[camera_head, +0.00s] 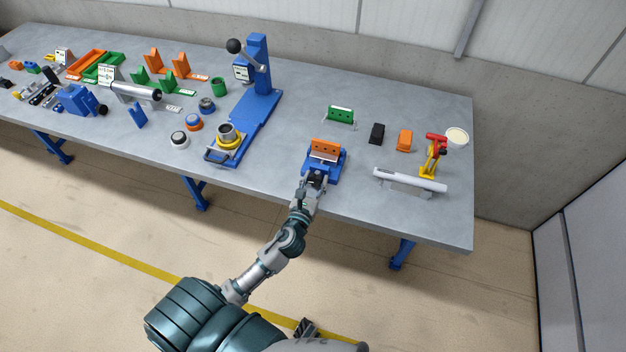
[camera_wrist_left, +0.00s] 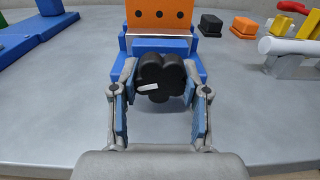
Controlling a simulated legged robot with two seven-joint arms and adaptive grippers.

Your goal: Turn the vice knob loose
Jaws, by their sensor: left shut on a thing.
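The blue vice (camera_head: 337,166) stands near the front edge of the bench and holds an upright orange block with dark holes (camera_head: 325,147). In the left wrist view the vice (camera_wrist_left: 196,62) faces me, with the orange block (camera_wrist_left: 158,14) at its top. The black lobed vice knob (camera_wrist_left: 160,72) sticks out toward me and has a small white mark on it. My left gripper (camera_head: 315,181) is at the front of the vice. In the wrist view its fingers (camera_wrist_left: 159,82) stand either side of the knob, shut on it. I do not see my right gripper.
The grey bench (camera_head: 270,190) is clear just left of the vice. A green block (camera_head: 340,114) stands behind it. A black block (camera_head: 377,133), an orange block (camera_head: 404,140) and a white cylinder (camera_head: 410,180) are to the right. A blue press (camera_head: 257,85) stands at the left.

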